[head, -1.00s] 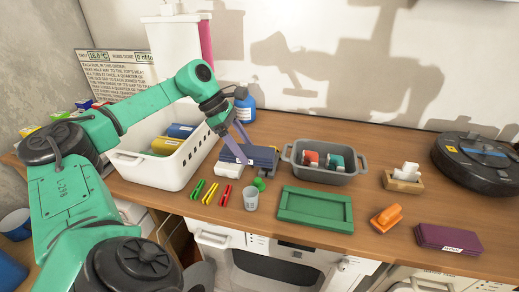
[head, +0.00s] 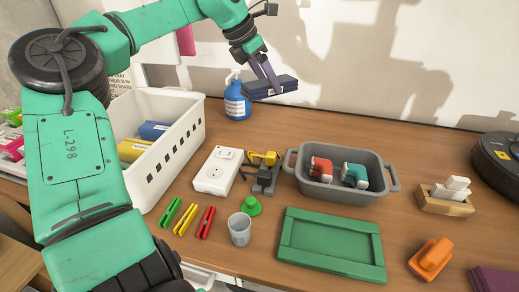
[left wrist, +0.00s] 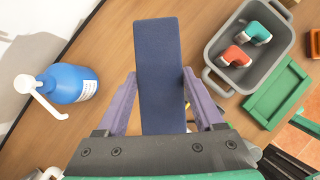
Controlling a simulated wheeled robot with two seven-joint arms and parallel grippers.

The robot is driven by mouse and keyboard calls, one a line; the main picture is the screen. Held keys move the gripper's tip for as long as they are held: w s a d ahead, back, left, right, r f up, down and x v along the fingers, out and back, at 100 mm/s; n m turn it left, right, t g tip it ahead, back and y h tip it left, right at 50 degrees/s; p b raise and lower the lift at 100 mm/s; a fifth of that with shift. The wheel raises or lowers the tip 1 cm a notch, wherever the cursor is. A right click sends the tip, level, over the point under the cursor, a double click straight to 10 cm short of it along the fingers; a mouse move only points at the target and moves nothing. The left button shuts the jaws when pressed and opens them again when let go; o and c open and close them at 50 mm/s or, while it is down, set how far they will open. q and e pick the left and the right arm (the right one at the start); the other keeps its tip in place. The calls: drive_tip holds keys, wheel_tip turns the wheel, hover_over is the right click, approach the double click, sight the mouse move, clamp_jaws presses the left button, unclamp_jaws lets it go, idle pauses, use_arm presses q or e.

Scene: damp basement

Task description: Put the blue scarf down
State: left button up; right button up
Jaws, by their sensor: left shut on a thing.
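The blue scarf (head: 282,88) is a dark blue folded bundle with a small white label in the head view. My left gripper (head: 266,80) is shut on it and holds it above the back of the counter, clear of the top. In the left wrist view the scarf (left wrist: 158,45) stands as a long flat strip between the two purple fingers of the left gripper (left wrist: 159,85). My right gripper is not in view.
A blue pump bottle (head: 236,103) stands just left of the scarf. A white basket (head: 182,150) holds yellow and blue labelled items. A grey tub (head: 345,190), white socket box (head: 214,178), green tray (head: 330,268) and cup (head: 239,236) stand in front.

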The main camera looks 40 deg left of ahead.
use_arm(q)
hover_over(272, 149)
drive_tip(key=s, duration=0.3)
wheel_tip(272, 149, down, 7)
drive_tip(key=f, duration=1)
drive_tip(key=shift+w+a+f, duration=0.25)
drive_tip(key=shift+f, duration=0.15)
drive_tip(key=shift+w+a+f, duration=0.1)
drive_tip(key=shift+w+f, duration=0.05)
drive_tip(key=shift+f, duration=0.25)
drive_tip(key=o, duration=1.4)
drive_tip(key=shift+o, duration=0.7)
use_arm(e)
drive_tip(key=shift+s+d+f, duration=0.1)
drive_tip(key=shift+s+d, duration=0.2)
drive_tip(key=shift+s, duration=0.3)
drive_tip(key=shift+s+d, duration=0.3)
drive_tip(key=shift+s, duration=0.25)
